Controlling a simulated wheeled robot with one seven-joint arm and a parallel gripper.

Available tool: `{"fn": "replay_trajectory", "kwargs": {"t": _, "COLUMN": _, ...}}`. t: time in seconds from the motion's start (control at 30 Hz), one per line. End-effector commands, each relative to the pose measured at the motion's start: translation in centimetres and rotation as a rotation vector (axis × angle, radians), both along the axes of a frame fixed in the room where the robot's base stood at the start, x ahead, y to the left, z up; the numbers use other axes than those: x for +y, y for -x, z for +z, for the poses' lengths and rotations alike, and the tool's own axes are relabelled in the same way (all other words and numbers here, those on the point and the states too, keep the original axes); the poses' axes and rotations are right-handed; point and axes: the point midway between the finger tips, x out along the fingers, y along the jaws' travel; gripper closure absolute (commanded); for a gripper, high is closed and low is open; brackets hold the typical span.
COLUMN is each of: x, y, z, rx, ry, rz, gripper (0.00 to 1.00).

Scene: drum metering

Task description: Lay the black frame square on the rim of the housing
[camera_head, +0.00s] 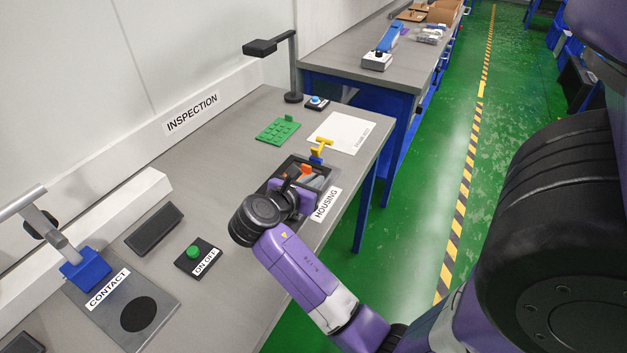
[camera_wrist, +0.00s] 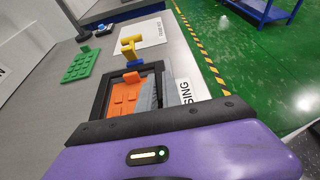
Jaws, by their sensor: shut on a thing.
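The black frame (camera_wrist: 100,94) shows in the wrist view as a dark square border around an orange block (camera_wrist: 125,98) and a grey inner part. In the head view the frame (camera_head: 292,161) is at the housing, beside the HOUSING label. My gripper (camera_head: 292,192) is over the near side of the housing and shut on the frame. My wrist hides the near edge. The housing (camera_wrist: 152,96) shows as grey surfaces inside the frame's opening; most of its rim is covered. I cannot tell whether the frame touches the rim all round.
A yellow piece on a blue base (camera_head: 319,150) stands just beyond the frame. A green studded plate (camera_head: 278,131), a white sheet (camera_head: 341,132) and a lamp (camera_head: 292,70) are farther back.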

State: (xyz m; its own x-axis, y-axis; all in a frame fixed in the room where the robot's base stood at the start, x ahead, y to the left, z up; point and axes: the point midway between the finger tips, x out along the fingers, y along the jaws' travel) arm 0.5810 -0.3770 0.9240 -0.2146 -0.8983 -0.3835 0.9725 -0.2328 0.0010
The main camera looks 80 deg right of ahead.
Motion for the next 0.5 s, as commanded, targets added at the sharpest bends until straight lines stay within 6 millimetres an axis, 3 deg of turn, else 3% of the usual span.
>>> {"fn": "replay_trajectory", "kwargs": {"t": 0.5, "x": 0.0, "y": 0.01, "z": -0.94, "rx": 0.0, "ry": 0.0, "rz": 0.0, "gripper": 1.0}}
